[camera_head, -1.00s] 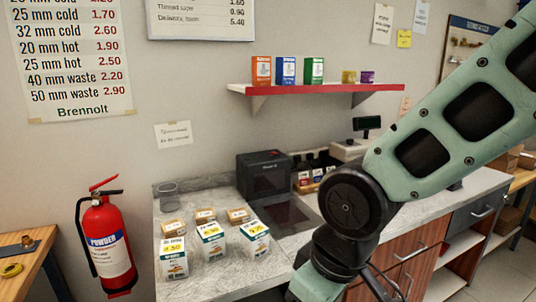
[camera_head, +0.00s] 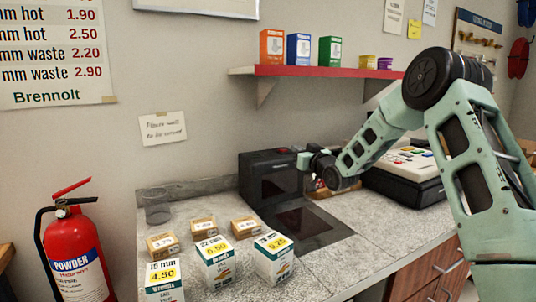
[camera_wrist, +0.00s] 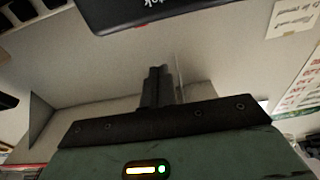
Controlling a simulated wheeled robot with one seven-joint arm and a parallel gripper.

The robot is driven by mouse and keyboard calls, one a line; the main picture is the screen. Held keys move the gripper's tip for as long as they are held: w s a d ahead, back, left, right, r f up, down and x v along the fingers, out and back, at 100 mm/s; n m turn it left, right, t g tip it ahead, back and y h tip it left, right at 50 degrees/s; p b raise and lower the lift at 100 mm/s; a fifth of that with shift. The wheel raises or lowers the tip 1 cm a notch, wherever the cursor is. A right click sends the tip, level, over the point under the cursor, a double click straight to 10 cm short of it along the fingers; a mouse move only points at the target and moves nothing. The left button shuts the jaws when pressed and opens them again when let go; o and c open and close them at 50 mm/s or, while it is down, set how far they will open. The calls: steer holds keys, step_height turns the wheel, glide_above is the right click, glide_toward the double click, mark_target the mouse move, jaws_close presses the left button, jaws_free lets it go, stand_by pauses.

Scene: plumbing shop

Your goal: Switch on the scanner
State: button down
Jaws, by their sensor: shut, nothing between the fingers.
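The scanner (camera_head: 270,178) is a black upright box with a dark window, standing on the counter against the wall. Its dark flat plate (camera_head: 305,226) lies in front of it. My gripper (camera_head: 304,160) is close to the scanner's upper right front, seen in the head view with its fingertips unclear. In the wrist view my gripper's fingers (camera_wrist: 158,87) are shut together with nothing between them. A black casing with white lettering (camera_wrist: 150,12), apparently the scanner, shows at the top there, apart from the fingers.
Several priced boxes (camera_head: 215,262) and a clear cup (camera_head: 157,208) stand left of the plate. A cash register (camera_head: 405,178) stands to the right, behind my arm. A red-edged shelf (camera_head: 320,71) hangs above. A fire extinguisher (camera_head: 75,250) is at left.

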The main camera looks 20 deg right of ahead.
steer(key=shift+w+d+r+t, duration=0.1)
steer(key=shift+w+d+t, duration=0.3)
steer(key=shift+d, duration=0.45)
steer(key=shift+w, duration=0.1)
steer(key=r+p, duration=0.2)
steer(key=p, duration=0.2)
glide_above(287, 154)
steer(key=w, duration=0.1)
steer(key=shift+w+a, duration=0.1)
steer(key=f, duration=0.3)
steer(key=shift+s, duration=0.4)
steer(key=shift+s+f, duration=0.1)
steer(key=shift+f, duration=0.6)
